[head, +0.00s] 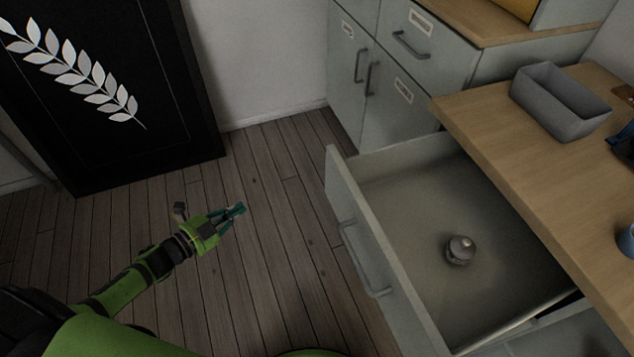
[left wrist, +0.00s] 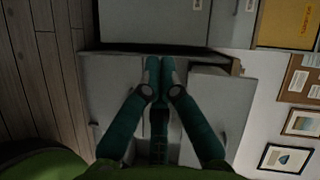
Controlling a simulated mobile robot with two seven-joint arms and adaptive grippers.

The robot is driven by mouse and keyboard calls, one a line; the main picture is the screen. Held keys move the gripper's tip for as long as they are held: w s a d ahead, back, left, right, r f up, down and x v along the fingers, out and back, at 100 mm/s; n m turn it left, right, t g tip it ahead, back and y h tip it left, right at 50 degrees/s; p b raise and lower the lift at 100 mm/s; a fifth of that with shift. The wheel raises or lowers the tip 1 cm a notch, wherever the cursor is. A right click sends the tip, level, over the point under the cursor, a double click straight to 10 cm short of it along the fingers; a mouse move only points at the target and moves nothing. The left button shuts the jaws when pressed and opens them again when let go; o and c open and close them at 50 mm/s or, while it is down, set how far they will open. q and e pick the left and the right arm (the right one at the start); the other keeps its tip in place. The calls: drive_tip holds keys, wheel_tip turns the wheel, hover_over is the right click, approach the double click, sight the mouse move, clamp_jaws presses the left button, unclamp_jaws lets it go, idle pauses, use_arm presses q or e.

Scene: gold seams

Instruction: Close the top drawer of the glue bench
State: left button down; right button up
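The top drawer (head: 400,225) of the glue bench (head: 500,140) stands pulled far out, its inside showing. Its pale grey front (head: 342,195) carries a bar handle (head: 362,262). A small round metallic object (head: 460,250) sits on the drawer floor. My left gripper (head: 239,209) is over the wooden floor, left of the drawer front and apart from it. In the left wrist view its teal fingertips (left wrist: 160,64) meet with nothing visible between them, before pale grey panels. My right gripper is not in view.
A grey bin (head: 560,100) stands on the bench top. Grey cabinets (head: 400,60) with handles stand behind the drawer. A black panel with a white leaf design (head: 100,90) leans at the back left. The plank floor (head: 270,190) between it and the drawer is clear.

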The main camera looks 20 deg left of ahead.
use_arm(q)
drive_tip(key=s+d+r+m+g+h+b, duration=0.1)
drive_tip(key=s+d+r+m+g+h, duration=0.2)
drive_tip(key=d+r+m+h, duration=0.65)
drive_tip(key=y, duration=0.2)
approach(330, 176)
drive_tip(key=shift+m, duration=0.35)
drive_tip(key=x, duration=0.7)
drive_tip(key=shift+d, duration=0.1)
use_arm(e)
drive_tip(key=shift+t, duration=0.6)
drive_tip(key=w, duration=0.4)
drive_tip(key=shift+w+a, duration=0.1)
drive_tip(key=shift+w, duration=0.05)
